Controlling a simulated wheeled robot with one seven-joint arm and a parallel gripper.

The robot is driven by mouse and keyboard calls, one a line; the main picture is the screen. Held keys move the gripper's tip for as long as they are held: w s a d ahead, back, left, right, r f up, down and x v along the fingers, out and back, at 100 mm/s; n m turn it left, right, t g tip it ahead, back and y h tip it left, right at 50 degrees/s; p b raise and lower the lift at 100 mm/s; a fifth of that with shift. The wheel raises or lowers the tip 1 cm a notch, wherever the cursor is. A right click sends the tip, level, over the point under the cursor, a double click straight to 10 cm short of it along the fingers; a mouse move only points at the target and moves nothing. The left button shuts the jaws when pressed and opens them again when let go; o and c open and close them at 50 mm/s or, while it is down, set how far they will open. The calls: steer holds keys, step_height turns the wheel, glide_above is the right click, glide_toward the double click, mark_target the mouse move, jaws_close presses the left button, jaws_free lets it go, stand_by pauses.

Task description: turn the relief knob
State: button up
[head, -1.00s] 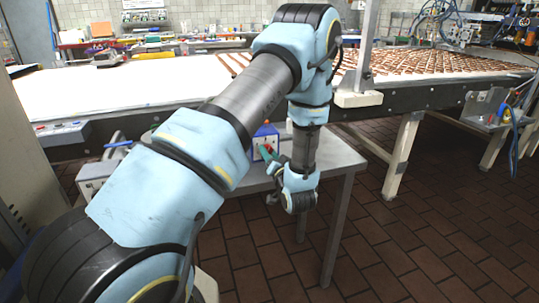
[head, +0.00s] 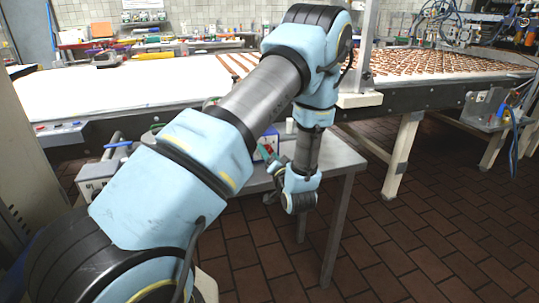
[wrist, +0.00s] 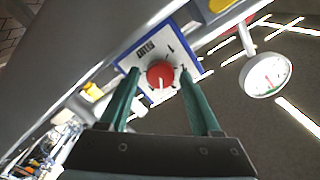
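The red relief knob (wrist: 160,75) is round with a pale pointer mark. It sits on a white panel with a blue border (wrist: 146,48), tilted in the wrist view. My gripper (wrist: 160,71) is open; its two green fingers appear on either side of the knob, with gaps showing between them and it. I cannot tell whether the fingertips reach past the knob's face. In the head view my gripper (head: 266,153) is at the blue box (head: 270,141) on the grey side table. My arm hides much of the box, and the knob does not show there.
A round white gauge (wrist: 267,75) stands right of the panel in the wrist view. A yellow part (wrist: 92,90) is at the left. In the head view, the grey side table (head: 341,157) adjoins the long conveyor (head: 430,80). The tiled floor at right is open.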

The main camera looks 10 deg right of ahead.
steer(key=shift+o, duration=0.5)
steer(key=s+d+b, duration=0.1)
steer(key=s+b, duration=0.1)
steer(key=s, duration=0.8)
steer(key=shift+s+d+b, duration=0.15)
steer(key=shift+s+b, duration=0.2)
steer(key=w+a+n+g, duration=0.2)
steer(key=w+g, duration=0.1)
steer(key=w+a+n+g+h, duration=0.1)
steer(key=w, duration=0.1)
steer(key=shift+f+g+p, duration=0.1)
steer(key=shift+g+p, duration=0.2)
steer(key=shift+p, duration=0.1)
steer(key=a+g, duration=0.1)
steer(key=a+r+g+h, duration=0.1)
steer(key=a+r+n+g+h, duration=0.1)
steer(key=a+g, duration=0.1)
steer(key=shift+s+p, duration=0.35)
steer(key=shift+s, duration=0.05)
steer(key=s+a+r+g, duration=0.3)
steer(key=s+a, duration=0.4)
steer(key=s+a+r+n+g+p, duration=0.1)
steer(key=s+a+r+g, duration=0.2)
steer(key=s+a, duration=0.4)
steer(key=shift+s+a+r+n+g+y, duration=0.2)
steer(key=shift+s+a+n+g+y, duration=0.1)
steer(key=shift+a+g, duration=0.5)
